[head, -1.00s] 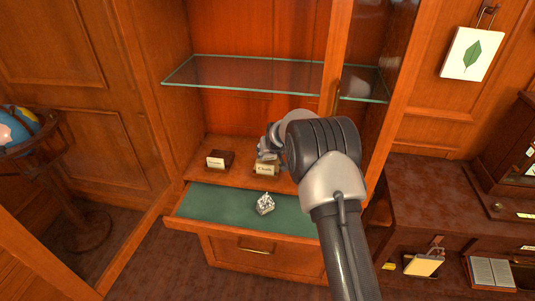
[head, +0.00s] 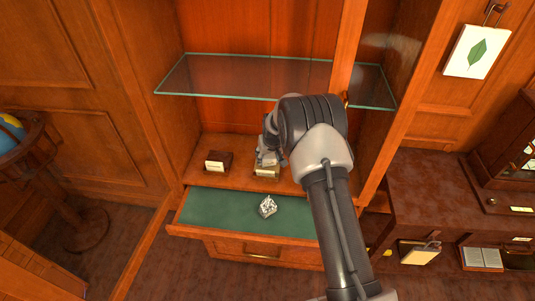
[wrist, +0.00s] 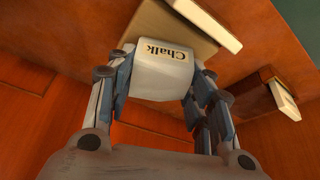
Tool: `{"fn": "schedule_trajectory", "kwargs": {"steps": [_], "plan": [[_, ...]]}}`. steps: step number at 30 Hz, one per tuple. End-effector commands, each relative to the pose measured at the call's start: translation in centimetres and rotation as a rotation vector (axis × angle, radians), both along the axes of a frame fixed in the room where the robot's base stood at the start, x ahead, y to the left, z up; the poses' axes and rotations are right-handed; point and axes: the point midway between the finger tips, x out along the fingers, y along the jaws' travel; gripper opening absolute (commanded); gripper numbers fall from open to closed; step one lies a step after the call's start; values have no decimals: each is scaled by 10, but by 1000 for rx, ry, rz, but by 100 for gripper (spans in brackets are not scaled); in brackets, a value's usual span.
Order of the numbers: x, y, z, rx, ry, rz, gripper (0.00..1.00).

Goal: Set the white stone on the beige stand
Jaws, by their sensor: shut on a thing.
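The white stone (wrist: 162,73), a pale block marked "Chalk", is between the fingers of my gripper (wrist: 157,98) in the wrist view. My gripper is shut on it. The beige stand (wrist: 165,30) with a white label plate is right beside the stone in that view; I cannot tell whether they touch. In the head view my gripper (head: 268,157) is low over the beige stand (head: 266,171) on the cabinet floor. My gripper and arm hide most of the stone there.
A dark brown stand (head: 218,161) with a white label is left of the beige one. A glass shelf (head: 250,75) spans the cabinet above. An open drawer (head: 215,212) with green lining holds a silvery crystal (head: 267,207) in front.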

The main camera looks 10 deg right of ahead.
Motion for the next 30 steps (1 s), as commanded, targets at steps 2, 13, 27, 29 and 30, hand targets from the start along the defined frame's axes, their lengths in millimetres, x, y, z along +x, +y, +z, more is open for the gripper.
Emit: {"fn": "schedule_trajectory", "kwargs": {"steps": [2,13,27,29,30], "plan": [[1,0,1,0,-2,0,14],[0,0,-2,0,-1,0,64],[0,0,3,0,-1,0,68],[-2,0,10,0,-3,0,68],[-4,0,15,0,-2,0,68]]}}
